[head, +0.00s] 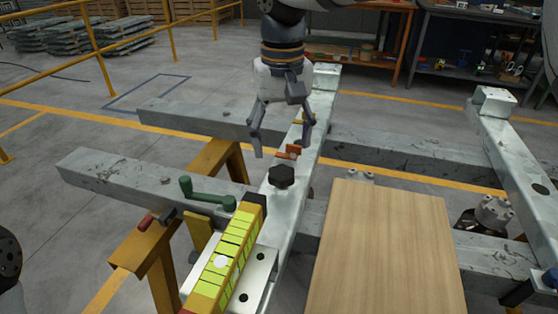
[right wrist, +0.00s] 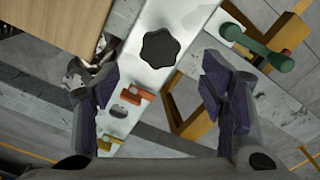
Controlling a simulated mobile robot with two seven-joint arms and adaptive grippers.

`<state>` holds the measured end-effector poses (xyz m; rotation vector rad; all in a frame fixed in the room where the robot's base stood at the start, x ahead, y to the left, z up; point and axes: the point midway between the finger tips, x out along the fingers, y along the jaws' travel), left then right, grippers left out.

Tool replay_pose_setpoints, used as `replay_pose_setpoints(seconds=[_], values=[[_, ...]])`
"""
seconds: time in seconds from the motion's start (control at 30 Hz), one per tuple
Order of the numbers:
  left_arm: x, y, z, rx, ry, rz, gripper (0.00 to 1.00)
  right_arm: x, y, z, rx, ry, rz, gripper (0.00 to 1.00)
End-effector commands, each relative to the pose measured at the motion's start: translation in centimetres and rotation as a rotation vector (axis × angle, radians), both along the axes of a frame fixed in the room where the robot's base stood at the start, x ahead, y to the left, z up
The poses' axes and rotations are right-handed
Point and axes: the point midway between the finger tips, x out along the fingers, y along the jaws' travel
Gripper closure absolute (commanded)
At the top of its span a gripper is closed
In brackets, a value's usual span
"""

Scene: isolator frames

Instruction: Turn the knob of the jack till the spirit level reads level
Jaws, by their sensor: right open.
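The jack's black lobed knob (head: 281,177) stands on a pale metal beam (head: 318,103), and it also shows in the right wrist view (right wrist: 158,48). My right gripper (head: 284,145) is open and empty, pointing down above the beam just beyond the knob. In the right wrist view its fingers (right wrist: 160,85) are spread wide, with the knob ahead between them, untouched. The yellow spirit level (head: 246,217) lies on the near part of the beam. Its white bubble (head: 221,261) shows near the middle of the green scale, slightly toward the near end. My left gripper is out of view.
A green crank handle (head: 206,195) stands left of the knob. A wooden board (head: 380,250) lies to the right. Small orange parts (head: 291,150) sit on the beam beyond the knob. Grey crossbeams (head: 140,180) and yellow supports (head: 150,260) surround it.

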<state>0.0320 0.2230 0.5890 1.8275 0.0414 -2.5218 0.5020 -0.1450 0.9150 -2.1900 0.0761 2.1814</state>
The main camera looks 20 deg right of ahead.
Motion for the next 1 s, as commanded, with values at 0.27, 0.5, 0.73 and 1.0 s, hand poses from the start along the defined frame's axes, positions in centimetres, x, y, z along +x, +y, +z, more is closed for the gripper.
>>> replay_pose_setpoints(seconds=[0.27,0.5,0.73,1.0], values=[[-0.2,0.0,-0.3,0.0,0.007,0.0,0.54,0.0,0.0,-6.1,0.001,0.002,0.0,0.35],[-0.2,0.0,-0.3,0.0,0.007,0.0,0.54,0.0,0.0,-7.2,0.001,-0.001,0.0,0.35],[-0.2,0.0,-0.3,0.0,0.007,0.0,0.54,0.0,0.0,-7.1,0.0,-0.001,0.0,0.55],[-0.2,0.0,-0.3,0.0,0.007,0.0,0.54,0.0,0.0,-7.1,0.0,-0.001,0.001,0.83]])
